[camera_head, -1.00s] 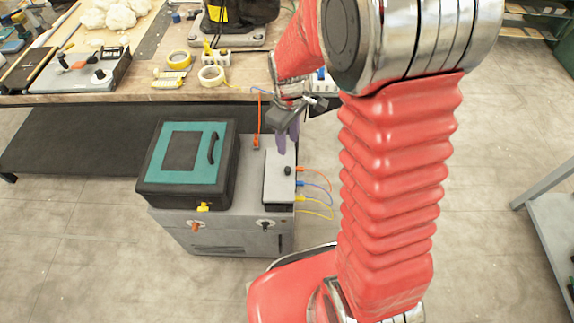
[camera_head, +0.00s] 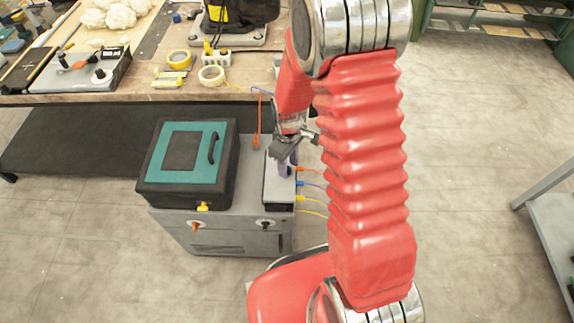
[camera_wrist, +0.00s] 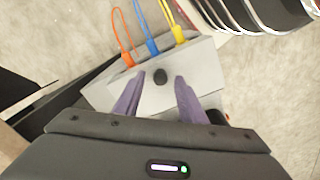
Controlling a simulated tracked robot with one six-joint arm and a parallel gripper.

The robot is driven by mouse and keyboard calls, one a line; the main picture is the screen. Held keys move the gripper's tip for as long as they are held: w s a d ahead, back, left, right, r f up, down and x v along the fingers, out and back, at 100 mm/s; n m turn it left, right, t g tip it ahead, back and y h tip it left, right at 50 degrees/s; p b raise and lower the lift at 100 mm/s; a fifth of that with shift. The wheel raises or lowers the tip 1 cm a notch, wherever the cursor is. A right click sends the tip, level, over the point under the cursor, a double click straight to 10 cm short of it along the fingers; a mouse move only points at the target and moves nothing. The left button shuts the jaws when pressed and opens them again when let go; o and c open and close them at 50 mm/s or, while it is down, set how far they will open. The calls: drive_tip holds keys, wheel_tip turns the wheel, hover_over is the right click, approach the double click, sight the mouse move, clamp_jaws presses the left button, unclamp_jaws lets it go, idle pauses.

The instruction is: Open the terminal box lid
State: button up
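The terminal box (camera_head: 278,192) is a light grey box on the right part of a grey cabinet, and its lid appears shut. In the wrist view the terminal box (camera_wrist: 205,75) has a small black knob (camera_wrist: 160,76) on its lid. Orange, blue and yellow cables leave one side. My gripper (camera_head: 288,164) is over the lid with its purple fingers pointing down. In the wrist view my gripper (camera_wrist: 159,80) is open, with one finger on each side of the knob and gaps between. In the head view the fingers hide the knob.
A black case (camera_head: 187,165) with a teal top stands left of the terminal box on the grey cabinet (camera_head: 222,236). An orange cable (camera_head: 257,125) rises behind the box. A workbench (camera_head: 120,97) with tape rolls and tools lies behind.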

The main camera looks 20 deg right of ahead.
drive_tip(key=shift+f, duration=0.4)
clamp_jaws()
idle(0.5)
